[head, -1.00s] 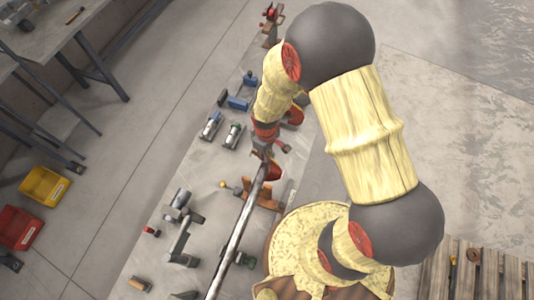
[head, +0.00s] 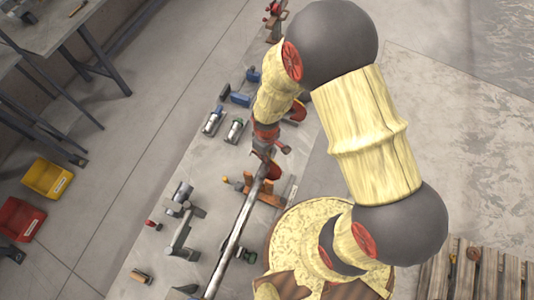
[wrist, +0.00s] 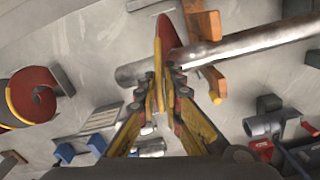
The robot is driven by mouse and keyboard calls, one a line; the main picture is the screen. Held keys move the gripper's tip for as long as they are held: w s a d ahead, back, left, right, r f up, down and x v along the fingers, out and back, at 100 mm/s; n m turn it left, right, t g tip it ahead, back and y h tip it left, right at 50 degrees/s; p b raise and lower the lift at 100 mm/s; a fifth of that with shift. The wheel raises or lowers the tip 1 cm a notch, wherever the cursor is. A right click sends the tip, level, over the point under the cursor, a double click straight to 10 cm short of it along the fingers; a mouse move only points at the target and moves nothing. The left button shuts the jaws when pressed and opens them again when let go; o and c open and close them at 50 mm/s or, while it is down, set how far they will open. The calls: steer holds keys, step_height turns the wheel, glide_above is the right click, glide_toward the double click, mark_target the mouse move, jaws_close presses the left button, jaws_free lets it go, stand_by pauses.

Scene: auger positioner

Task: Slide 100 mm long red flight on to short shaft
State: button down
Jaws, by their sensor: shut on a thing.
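My gripper (wrist: 163,98) is shut on a thin red flight (wrist: 166,38) with a yellow edge, seen nearly edge-on in the wrist view. The grey metal shaft (wrist: 258,42) runs behind the fingers from upper right, its end (wrist: 128,75) showing just left of them. The flight overlaps the shaft close to this end; I cannot tell whether it is around the shaft or in front of it.
An orange-brown support (head: 262,190) stands under the shaft near its upper end. A red, yellow and black spiral part (wrist: 32,100) is at the left of the wrist view. Grey and blue fixtures (head: 235,130) stand on the bench. Yellow (head: 47,178) and red (head: 20,218) bins lie left.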

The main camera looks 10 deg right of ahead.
steer(key=shift+s+a, duration=0.65)
steer(key=shift+s, duration=0.15)
steer(key=c, duration=1.9)
jaws_free()
steer(key=shift+s, duration=0.1)
steer(key=shift+o, duration=0.3)
step_height(320, 180, up, 12)
